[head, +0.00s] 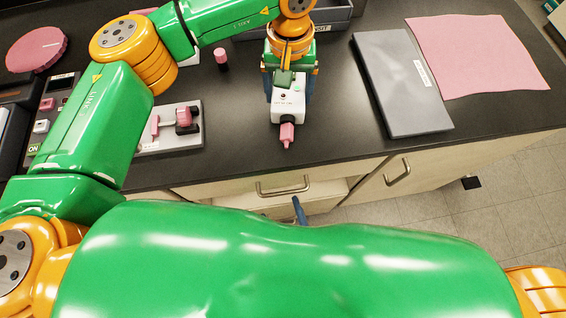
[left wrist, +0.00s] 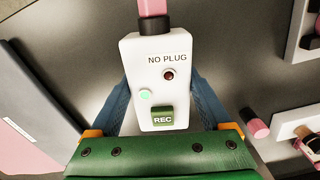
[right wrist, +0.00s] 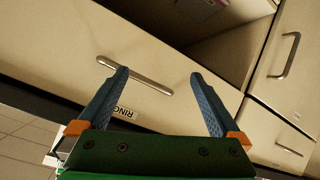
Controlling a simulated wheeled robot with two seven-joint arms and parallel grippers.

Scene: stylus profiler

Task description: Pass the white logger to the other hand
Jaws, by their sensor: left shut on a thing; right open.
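The white logger (head: 289,113) is held above the dark bench near its front edge, in the middle of the head view. My left gripper (head: 289,88) is shut on it, with blue fingers on both sides. The left wrist view shows the logger's face (left wrist: 153,55) with "NO PLUG", a dark red lamp, a pale green spot and a green REC key. A pink piece with a black collar (left wrist: 153,22) sticks out of its far end. My right gripper (right wrist: 160,92) is open and empty before the drawer fronts. In the head view only a blue finger of it shows, below the bench edge.
A grey slab (head: 400,85) and a pink sheet (head: 478,55) lie right of the logger. A small pink cylinder (head: 221,56) and a plate with pink and black parts (head: 170,130) are to the left. Drawers with bar handles (head: 283,187) are below the bench; one seems open.

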